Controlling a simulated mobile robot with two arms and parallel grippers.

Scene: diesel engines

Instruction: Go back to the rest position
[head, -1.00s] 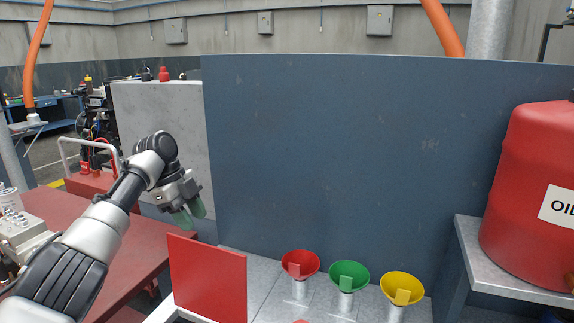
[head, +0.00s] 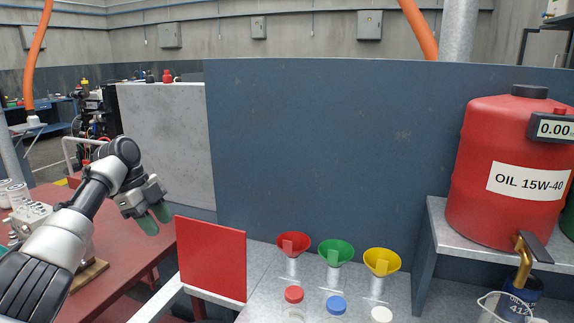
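My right gripper is not in view.
Red, green (head: 336,252) and yellow (head: 382,261) funnels stand on a grey bench, behind bottles with coloured caps. A red panel (head: 211,259) stands at its left. A red oil drum (head: 510,170) sits on a shelf at right. The red table (head: 138,238) is at left.

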